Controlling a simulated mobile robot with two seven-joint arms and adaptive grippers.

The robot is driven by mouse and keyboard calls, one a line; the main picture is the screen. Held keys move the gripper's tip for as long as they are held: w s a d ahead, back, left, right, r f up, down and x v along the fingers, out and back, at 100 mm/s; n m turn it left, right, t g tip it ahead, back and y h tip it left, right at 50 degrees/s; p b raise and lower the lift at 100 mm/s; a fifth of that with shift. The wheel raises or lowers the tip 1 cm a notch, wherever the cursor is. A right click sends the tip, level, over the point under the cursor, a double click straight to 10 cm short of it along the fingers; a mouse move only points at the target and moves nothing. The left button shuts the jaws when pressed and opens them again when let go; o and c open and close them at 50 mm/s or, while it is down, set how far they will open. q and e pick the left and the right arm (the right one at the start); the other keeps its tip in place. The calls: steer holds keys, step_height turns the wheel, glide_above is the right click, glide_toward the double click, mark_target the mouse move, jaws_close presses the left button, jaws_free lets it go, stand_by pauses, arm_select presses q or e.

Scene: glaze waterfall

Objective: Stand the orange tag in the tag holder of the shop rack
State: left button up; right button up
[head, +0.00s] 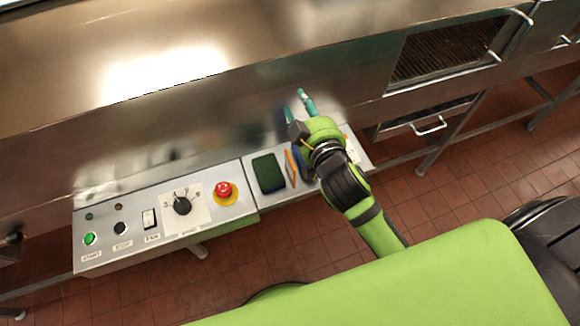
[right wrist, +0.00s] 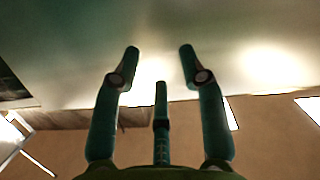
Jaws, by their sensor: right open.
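My right gripper (head: 297,104) is open, its teal fingers pointing toward the steel front above the narrow ledge. In the right wrist view its fingers (right wrist: 158,51) are spread with nothing between them. A thin orange item (head: 290,168) lies on the ledge just left of my right wrist; I cannot tell if it is the tag. A small orange patch (head: 345,136) shows at the right edge of my wrist, mostly hidden. I cannot make out the shop rack or its tag holder. My left gripper is not in view.
A dark green pad (head: 268,173) and a partly hidden blue item (head: 303,162) lie on the ledge (head: 262,201). Left of it is a control panel (head: 110,218) with a red emergency button (head: 223,189). A drawer handle (head: 430,127) sticks out at right.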

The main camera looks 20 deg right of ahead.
steer(key=s+a+r+n+t+y, duration=0.1)
steer(key=a+r+n+y, duration=1.45)
steer(key=r, duration=0.25)
steer(key=s+a+f+n+g+y, duration=0.2)
steer(key=s+a+n+g+y, duration=0.35)
steer(key=a+n+g, duration=0.45)
steer(key=n+g+h, duration=0.7)
steer(key=h, duration=1.4)
glide_above(289, 160)
step_height(289, 160, down, 22)
step_height(289, 160, down, 5)
steer(key=p, duration=0.3)
steer(key=shift+f, duration=0.65)
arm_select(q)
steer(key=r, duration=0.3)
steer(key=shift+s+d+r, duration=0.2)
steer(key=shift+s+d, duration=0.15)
arm_select(e)
jaws_close()
